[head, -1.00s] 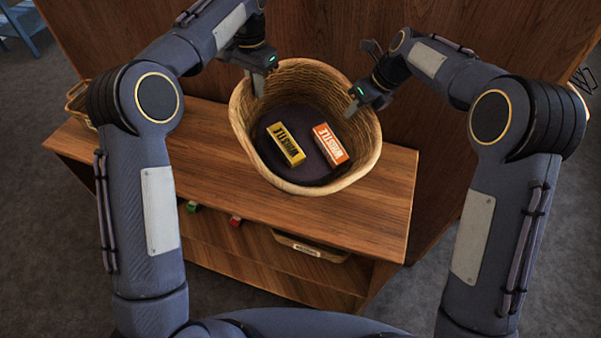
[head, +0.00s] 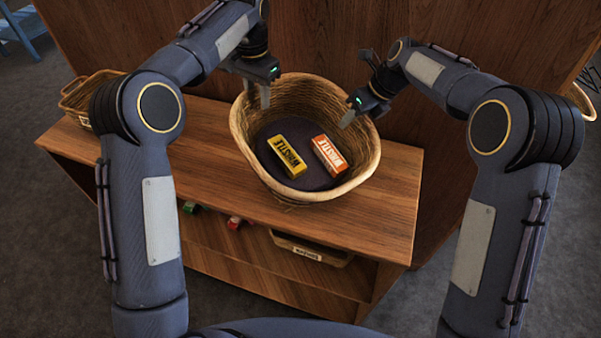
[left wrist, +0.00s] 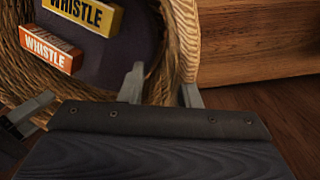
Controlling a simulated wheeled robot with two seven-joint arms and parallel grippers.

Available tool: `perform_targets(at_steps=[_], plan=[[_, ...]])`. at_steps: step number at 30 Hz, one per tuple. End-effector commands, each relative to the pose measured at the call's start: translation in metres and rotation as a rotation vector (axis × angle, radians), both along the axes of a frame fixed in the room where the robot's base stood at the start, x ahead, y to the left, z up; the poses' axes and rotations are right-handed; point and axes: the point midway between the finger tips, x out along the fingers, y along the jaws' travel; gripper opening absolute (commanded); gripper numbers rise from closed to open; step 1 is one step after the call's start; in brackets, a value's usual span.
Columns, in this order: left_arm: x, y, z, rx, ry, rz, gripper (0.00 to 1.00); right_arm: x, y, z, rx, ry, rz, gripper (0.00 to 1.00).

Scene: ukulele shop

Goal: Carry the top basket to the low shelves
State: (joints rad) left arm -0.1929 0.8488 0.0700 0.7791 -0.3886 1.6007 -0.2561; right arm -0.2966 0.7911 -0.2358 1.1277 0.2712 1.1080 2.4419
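The top basket (head: 352,183) is a round woven basket standing on the top of a low wooden shelf unit (head: 385,215). In it lie a yellow WHISTLE box (head: 283,147) and an orange WHISTLE box (head: 328,153) on a dark liner. My left gripper (head: 262,92) is at the basket's back-left rim. In the left wrist view its fingers (left wrist: 163,90) straddle the wall, one inside and one outside, with a gap on the inner side. My right gripper (head: 350,113) is at the back-right rim. Its inner finger stands inside, apart from the wall; its outer finger is hidden.
A smaller wicker basket (head: 85,95) stands at the unit's left end. On the shelf below are a labelled basket (head: 312,253), a red item (head: 234,222) and a green item (head: 190,207). A tall wooden panel (head: 330,40) rises behind. The top's right end is clear.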

Motion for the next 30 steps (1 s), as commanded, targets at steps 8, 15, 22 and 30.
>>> perform_targets(at_steps=[8,15,22,30], plan=[[0.0,0.002,0.001,0.002,-0.001,0.003,0.42,0.001,-0.003,-0.001,-0.005,0.0,-0.004,0.29],[0.0,0.003,0.001,0.003,-0.001,0.004,0.66,0.001,-0.004,-0.001,-0.005,0.0,-0.005,0.29],[0.0,0.003,0.003,0.004,-0.002,0.005,0.66,0.001,-0.005,-0.001,-0.007,0.0,-0.005,0.29],[0.001,0.002,0.039,0.002,-0.005,0.004,0.66,0.001,-0.005,-0.001,-0.007,0.0,-0.005,0.29]])
